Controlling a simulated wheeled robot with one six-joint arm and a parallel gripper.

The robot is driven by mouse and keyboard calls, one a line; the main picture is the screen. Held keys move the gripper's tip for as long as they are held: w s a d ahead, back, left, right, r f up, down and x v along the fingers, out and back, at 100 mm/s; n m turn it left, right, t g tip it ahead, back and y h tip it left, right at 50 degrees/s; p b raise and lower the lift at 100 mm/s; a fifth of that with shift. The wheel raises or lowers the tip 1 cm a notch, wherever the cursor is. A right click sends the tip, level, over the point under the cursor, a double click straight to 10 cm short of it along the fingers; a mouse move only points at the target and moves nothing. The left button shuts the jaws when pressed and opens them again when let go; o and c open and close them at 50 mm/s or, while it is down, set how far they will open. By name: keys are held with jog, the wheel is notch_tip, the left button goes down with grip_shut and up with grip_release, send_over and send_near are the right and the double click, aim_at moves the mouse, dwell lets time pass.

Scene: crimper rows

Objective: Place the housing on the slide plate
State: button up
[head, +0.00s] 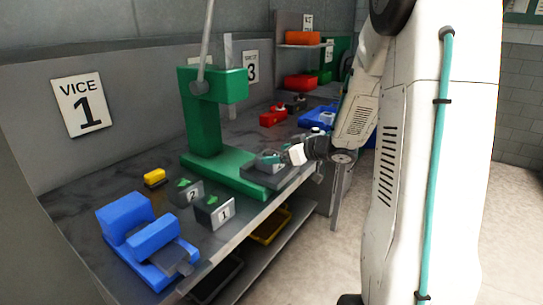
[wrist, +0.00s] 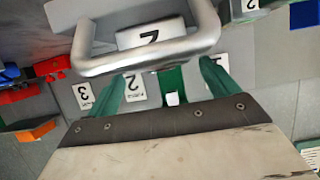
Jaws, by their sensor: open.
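In the head view, my gripper (head: 276,156) is open, with teal fingers pointing left, just over the dark grey slide plate (head: 262,178) on the green press's base. A light grey piece that may be the housing lies between or under the fingertips; I cannot tell whether it rests on the plate. In the wrist view, the open fingers (wrist: 165,82) point up the picture.
The green press (head: 205,125) stands close left of my gripper. A blue vice (head: 145,240), a yellow block (head: 154,177) and two numbered grey blocks (head: 214,212) occupy the near bench. Red and blue items stand farther back. Open floor lies right of the bench.

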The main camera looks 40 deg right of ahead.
jog(key=v, duration=0.8)
jog(key=s+a+r+m+g+h, duration=0.25)
jog(key=r+m+h, duration=0.35)
jog(key=h, duration=0.4)
jog(key=s+a+f+n+g+y, duration=0.2)
jog(key=s+a+g+y, duration=0.3)
jog(key=s+a, duration=1.5)
jog(key=s+g, duration=0.2)
jog(key=g, duration=0.2)
jog(key=shift+s+a+f, duration=0.2)
jog(key=shift+f, duration=0.05)
jog(key=shift+d, duration=0.1)
